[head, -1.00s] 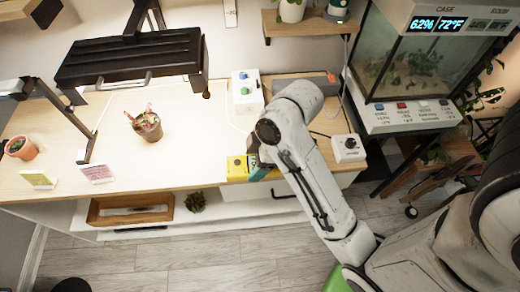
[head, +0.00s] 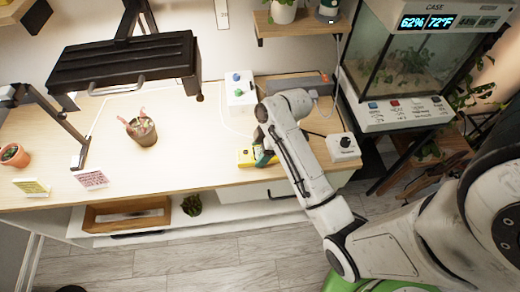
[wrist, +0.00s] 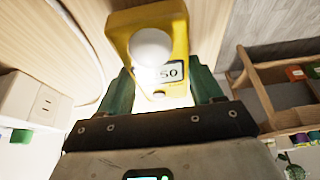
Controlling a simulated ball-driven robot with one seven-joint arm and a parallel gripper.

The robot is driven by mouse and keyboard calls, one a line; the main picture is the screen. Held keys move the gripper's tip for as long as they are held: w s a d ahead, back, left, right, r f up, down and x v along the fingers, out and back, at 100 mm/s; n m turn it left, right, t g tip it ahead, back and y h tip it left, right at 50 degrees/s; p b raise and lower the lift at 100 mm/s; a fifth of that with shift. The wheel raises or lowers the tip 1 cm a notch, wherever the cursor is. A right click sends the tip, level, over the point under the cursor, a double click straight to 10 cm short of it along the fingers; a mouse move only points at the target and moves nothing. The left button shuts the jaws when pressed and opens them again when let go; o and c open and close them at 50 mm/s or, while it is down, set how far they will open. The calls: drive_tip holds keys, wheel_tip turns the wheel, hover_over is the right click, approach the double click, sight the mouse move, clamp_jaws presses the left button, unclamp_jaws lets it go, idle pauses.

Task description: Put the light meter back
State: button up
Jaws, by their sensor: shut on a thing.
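The light meter (wrist: 148,48) is yellow with a white dome and a small display whose visible part reads 50. It sits between the green fingers of my gripper (wrist: 162,92), which is shut on it. In the head view the meter (head: 245,157) shows as a yellow block near the desk's front edge, left of my gripper (head: 262,156). My wrist partly covers it there. I cannot tell whether it touches the desk.
A white box with knobs (head: 240,88) and a long grey item (head: 292,85) stand behind on the desk (head: 200,150). A white dial box (head: 343,147) is to the right. A potted plant (head: 142,130) stands left under the black lamp (head: 125,62). A glass case (head: 400,65) is far right.

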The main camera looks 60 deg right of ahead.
drive_tip(key=shift+f, duration=0.2)
drive_tip(key=o, duration=1.3)
drive_tip(key=shift+c, duration=0.2)
drive_tip(key=shift+p+v, duration=1.85)
drive_tip(key=shift+v, duration=4.15)
drive_tip(key=s+a+f+m+g+h, duration=0.1)
drive_tip(key=s+a+f+m, duration=0.1)
drive_tip(key=s+a+m, duration=0.2)
drive_tip(key=s+a+f+m+g+h, duration=0.1)
drive_tip(key=s+a+m, duration=0.3)
drive_tip(key=a, duration=0.6)
drive_tip(key=shift+s+a+f+h, duration=0.25)
drive_tip(key=shift+s+f+h, duration=0.35)
drive_tip(key=shift+s+f, duration=0.35)
